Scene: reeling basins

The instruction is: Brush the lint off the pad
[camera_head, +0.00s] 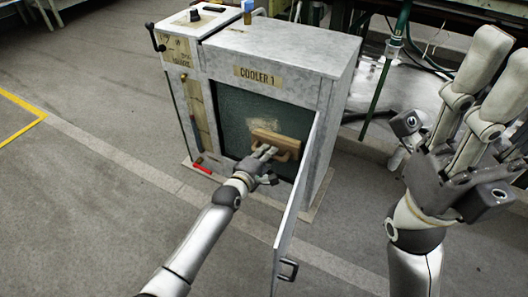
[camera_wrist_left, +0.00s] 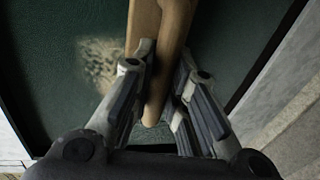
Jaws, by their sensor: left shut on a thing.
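The pad is the dark green panel (camera_head: 232,105) in the open front of the cooler; it also fills much of the left wrist view (camera_wrist_left: 45,45). A pale, fuzzy patch of lint (camera_head: 267,126) lies on it, seen too in the left wrist view (camera_wrist_left: 98,62). My left gripper (camera_head: 268,153) is shut on a wooden brush (camera_head: 281,138) at the pad, just beside and below the lint. The brush (camera_wrist_left: 160,50) stands between the fingers in the left wrist view. Its bristles are hidden, so contact is unclear. My right gripper (camera_head: 450,150) is open and empty at the right.
The grey cooler (camera_head: 290,48), labelled COOLER 1, has its door (camera_head: 297,195) swung open to the right of my left arm. A red-handled tool (camera_head: 202,167) lies at its lower left. A green pipe (camera_head: 385,75) stands behind. The floor at left is clear.

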